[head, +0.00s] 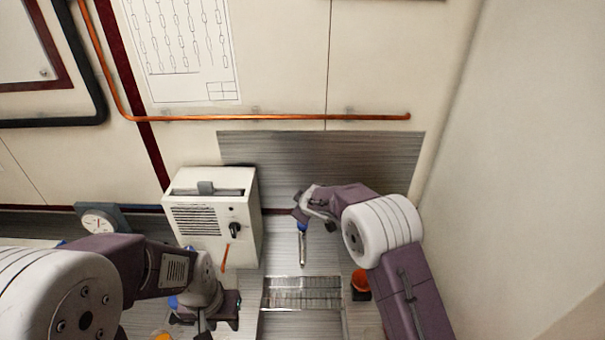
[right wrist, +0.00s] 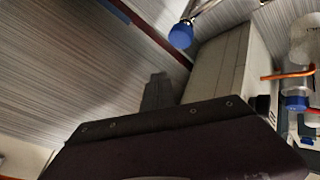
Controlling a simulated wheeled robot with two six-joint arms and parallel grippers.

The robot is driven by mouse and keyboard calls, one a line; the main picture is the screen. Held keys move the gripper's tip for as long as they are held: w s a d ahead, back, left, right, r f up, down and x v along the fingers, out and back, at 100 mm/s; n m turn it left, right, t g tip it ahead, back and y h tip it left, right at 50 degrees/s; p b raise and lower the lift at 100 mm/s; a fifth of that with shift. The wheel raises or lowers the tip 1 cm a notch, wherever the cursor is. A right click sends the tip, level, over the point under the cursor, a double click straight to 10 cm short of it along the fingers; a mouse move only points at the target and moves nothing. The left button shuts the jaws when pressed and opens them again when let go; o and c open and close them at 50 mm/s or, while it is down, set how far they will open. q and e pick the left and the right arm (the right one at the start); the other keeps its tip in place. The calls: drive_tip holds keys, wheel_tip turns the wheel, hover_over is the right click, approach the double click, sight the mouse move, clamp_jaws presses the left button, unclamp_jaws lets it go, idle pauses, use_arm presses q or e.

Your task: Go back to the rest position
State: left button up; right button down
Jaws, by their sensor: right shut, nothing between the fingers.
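My left arm comes in from the left in the head view, with its gripper (head: 205,318) low in the picture, in front of the white cabinet. The gripper is seen from above, and I cannot tell whether its fingers are apart. My right arm reaches in from the lower right, its wrist bent toward the middle, right of the cabinet. In the right wrist view my right gripper (right wrist: 157,90) shows as a narrow dark tip beyond its broad dark body; it is shut and empty. No object is seen held in either gripper.
The white cabinet (head: 213,190) with vents, a black knob and an orange lever (head: 224,258) stands between the arms. A gauge (head: 98,222) is at left; a copper pipe (head: 270,118) crosses the wall.

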drive_tip(key=w+d+r+m+t+h+b, duration=0.1)
drive_tip(key=d+r+m+b, duration=0.1)
drive_tip(key=d+b, duration=0.35)
drive_tip(key=s+d+f+m+g+h+b, duration=0.1)
drive_tip(key=s+d+f+m+b, duration=0.15)
drive_tip(key=s+d, duration=0.35)
drive_tip(key=s+d+f+m+g+h+b, duration=0.1)
drive_tip(key=s+d+f+m+b, duration=0.15)
drive_tip(key=s+d, duration=0.4)
drive_tip(key=s+f+m+g+b, duration=0.1)
drive_tip(key=s+f, duration=0.4)
drive_tip(key=s, duration=0.7)
drive_tip(key=s+f+m+g+y, duration=0.1)
drive_tip(key=s+f+m+g, duration=0.2)
drive_tip(key=s, duration=1)
wheel_tip(320, 180, down, 3)
drive_tip(key=g, duration=0.2)
drive_tip(key=shift+a+m+g+b, duration=0.25)
drive_tip(key=shift+m+g+b, duration=0.05)
drive_tip(key=shift+g+b, duration=0.1)
idle(1.2)
